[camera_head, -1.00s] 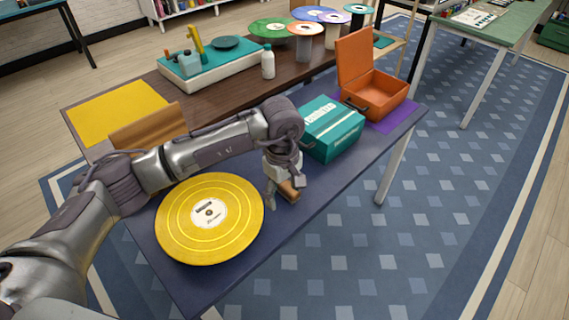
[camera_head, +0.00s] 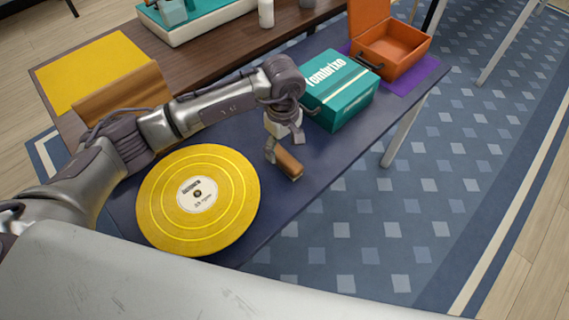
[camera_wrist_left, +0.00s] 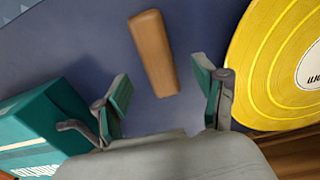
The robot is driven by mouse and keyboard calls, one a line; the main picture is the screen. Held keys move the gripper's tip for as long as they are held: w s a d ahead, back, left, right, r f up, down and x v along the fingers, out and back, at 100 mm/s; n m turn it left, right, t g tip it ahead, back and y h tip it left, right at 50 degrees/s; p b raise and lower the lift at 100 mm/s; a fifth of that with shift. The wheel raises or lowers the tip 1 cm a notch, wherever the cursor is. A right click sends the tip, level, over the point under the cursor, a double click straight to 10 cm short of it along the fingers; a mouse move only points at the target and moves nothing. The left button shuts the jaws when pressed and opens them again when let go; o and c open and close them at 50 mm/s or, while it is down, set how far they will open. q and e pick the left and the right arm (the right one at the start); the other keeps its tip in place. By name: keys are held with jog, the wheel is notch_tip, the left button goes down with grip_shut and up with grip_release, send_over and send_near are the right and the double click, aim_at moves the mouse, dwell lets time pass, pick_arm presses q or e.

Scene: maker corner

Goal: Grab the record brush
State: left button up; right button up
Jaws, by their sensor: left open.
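The record brush (camera_head: 289,165) is a small brown wooden block lying on the dark blue table, near its front edge. In the left wrist view the brush (camera_wrist_left: 153,52) lies lengthwise ahead of my left gripper (camera_wrist_left: 163,92). The two green-padded fingers are apart, and the near end of the brush lies between their tips in the picture. In the head view my left gripper (camera_head: 284,149) hangs just behind the brush, and part of its fingers is hidden. I cannot tell if the fingers touch the brush. My right gripper is not in view.
A yellow record (camera_head: 222,222) lies left of the brush. A teal box (camera_head: 345,108) stands to the right, close to my left gripper. An open orange case (camera_head: 400,55) sits on a purple mat (camera_head: 430,72). A wooden rack (camera_head: 120,98) stands behind my arm.

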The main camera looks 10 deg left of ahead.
aim_at(284, 156)
pick_arm(q)
jog(key=shift+d+f+b, duration=0.1)
jog(key=shift+f+b, duration=0.2)
jog(key=shift+f, duration=0.4)
notch_tip(284, 156, down, 3)
jog(key=shift+d+r+b, duration=0.1)
jog(key=shift+b, duration=0.6)
jog(key=shift+f, duration=0.45)
jog(key=shift+c, duration=0.2)
jog(key=c, duration=1.2)
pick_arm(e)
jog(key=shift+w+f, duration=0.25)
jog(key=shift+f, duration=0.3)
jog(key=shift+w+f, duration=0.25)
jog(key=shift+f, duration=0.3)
pick_arm(q)
jog(key=shift+w+r, duration=0.1)
jog(key=shift+r, duration=0.05)
